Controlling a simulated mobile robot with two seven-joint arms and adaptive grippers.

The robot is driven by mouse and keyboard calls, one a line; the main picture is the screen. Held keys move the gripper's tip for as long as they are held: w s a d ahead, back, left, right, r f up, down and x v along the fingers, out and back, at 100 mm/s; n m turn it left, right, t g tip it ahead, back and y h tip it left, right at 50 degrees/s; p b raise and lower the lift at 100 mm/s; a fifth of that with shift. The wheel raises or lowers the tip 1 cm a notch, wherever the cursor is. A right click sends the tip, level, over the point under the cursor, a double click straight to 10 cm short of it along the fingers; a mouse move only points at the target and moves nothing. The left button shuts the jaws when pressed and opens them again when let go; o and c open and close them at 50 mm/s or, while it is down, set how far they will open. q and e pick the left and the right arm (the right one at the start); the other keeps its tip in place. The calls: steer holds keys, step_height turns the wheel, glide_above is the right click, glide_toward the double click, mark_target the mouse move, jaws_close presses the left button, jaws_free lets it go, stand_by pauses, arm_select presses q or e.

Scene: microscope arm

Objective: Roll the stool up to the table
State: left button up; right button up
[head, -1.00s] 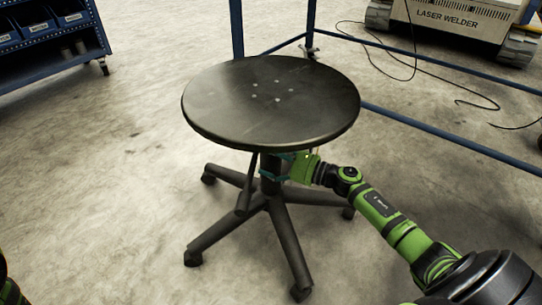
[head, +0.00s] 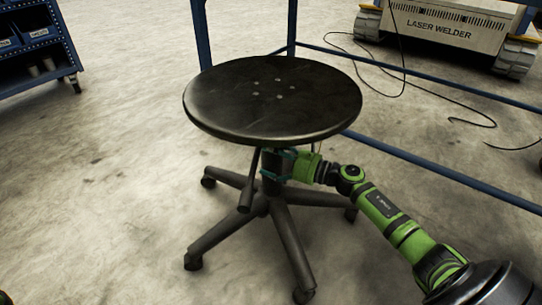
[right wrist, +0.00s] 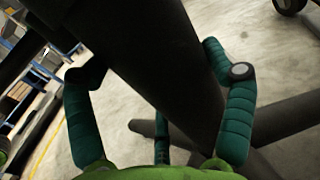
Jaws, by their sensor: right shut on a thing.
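The stool has a round black seat (head: 272,100), a dark centre column and a five-legged base with casters (head: 262,206). It stands upright on the floor. My right gripper (head: 276,166) is shut around the column just under the seat. In the right wrist view its teal fingers lie on both sides of the dark column (right wrist: 175,75). A blue metal frame (head: 201,35), which looks like the table's legs and rails, stands behind the stool and to its right; its top is out of view. My left gripper is not in view.
A blue shelf cart with bins (head: 45,65) stands at the far left. A laser welder (head: 440,30) sits at the back right beyond the blue rails, with black cables (head: 440,95) on the floor. The concrete floor left of the stool is clear.

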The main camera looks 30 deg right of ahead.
steer(key=o, duration=1.6)
steer(key=shift+c, duration=0.2)
steer(key=shift+a, duration=0.1)
steer(key=v, duration=1.2)
